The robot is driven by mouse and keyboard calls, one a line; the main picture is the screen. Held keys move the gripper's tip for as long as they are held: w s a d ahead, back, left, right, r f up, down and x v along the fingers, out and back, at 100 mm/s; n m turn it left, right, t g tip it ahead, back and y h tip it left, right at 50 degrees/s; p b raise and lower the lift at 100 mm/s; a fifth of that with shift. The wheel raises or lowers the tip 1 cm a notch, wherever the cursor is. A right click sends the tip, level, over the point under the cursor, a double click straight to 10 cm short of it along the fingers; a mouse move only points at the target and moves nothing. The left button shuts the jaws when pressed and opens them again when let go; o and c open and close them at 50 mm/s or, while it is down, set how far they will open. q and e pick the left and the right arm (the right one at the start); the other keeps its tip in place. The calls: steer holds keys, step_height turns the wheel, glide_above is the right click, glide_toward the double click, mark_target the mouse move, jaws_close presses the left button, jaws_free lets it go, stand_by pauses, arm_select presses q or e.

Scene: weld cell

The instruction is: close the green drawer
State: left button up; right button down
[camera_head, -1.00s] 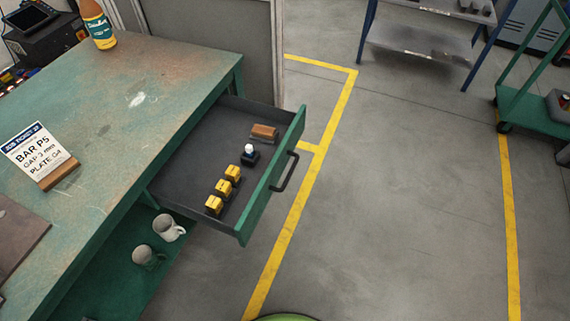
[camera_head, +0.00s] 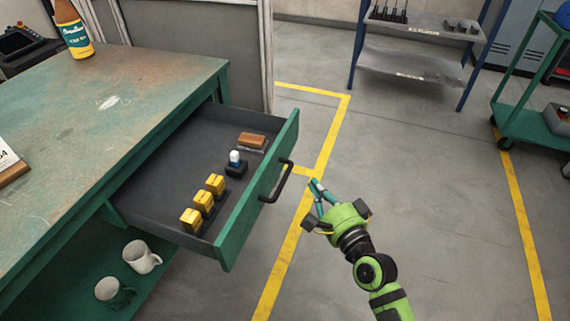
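The green drawer (camera_head: 258,193) is pulled well out of the green workbench (camera_head: 140,105), with its front facing right. Its black handle (camera_head: 280,181) is on the outer face. Inside the drawer lie several yellow blocks (camera_head: 203,203), a dark item with a white top (camera_head: 236,163) and a brown block (camera_head: 252,141). My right gripper (camera_head: 314,189) is just to the right of the handle, apart from it in the picture. Its fingers point up and toward the drawer. My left gripper is out of view.
Two mugs (camera_head: 142,257) stand on the shelf below the bench top. A bottle (camera_head: 74,30) and a sign (camera_head: 10,163) are on the bench. A metal rack (camera_head: 412,66) and a green cart (camera_head: 532,122) stand farther back. The floor right of the drawer is clear.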

steer(key=b, duration=0.1)
glide_toward(277, 149)
steer(key=w+d, duration=0.2)
steer(key=w, duration=0.2)
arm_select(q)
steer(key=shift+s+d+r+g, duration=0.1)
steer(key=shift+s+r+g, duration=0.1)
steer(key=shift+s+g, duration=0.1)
arm_select(e)
steer(key=shift+w+a, duration=0.3)
steer(key=shift+a, duration=0.65)
steer(key=shift+w+a, duration=0.25)
steer(key=shift+a, duration=0.75)
